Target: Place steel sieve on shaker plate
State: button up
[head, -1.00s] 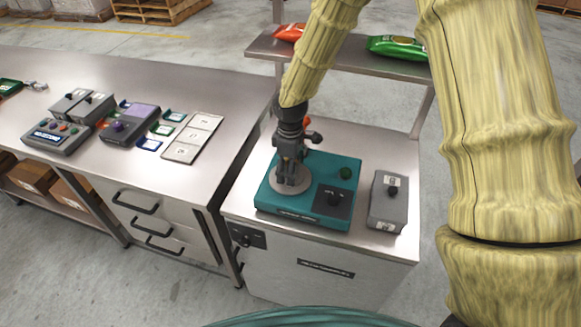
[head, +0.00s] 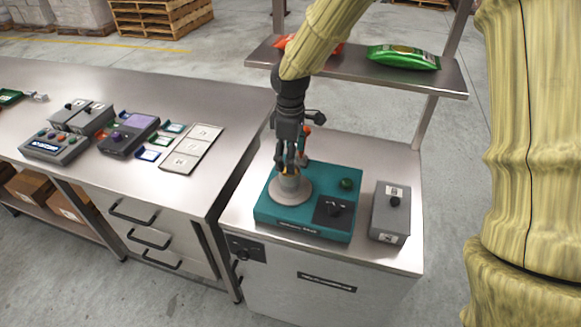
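The teal shaker (head: 336,178) stands on the steel cabinet, with a round light-grey shaker plate (head: 303,194) on its left part. A small round grey sieve with a tan band (head: 289,183) is upright on the plate, near its middle. My gripper (head: 290,164) points down just above the sieve. Its dark fingers look spread apart, one to each side of the sieve's top. The fingers hide the sieve's upper rim, so I cannot tell whether they touch it.
A grey control box (head: 389,212) sits right of the shaker. A red-orange knob or lever stands behind the plate. A shelf (head: 355,68) behind carries a green bag (head: 403,57) and an orange bag. The left bench (head: 225,105) holds several devices and a light tray (head: 192,149).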

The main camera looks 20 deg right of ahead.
jog(key=shift+r, duration=1.55)
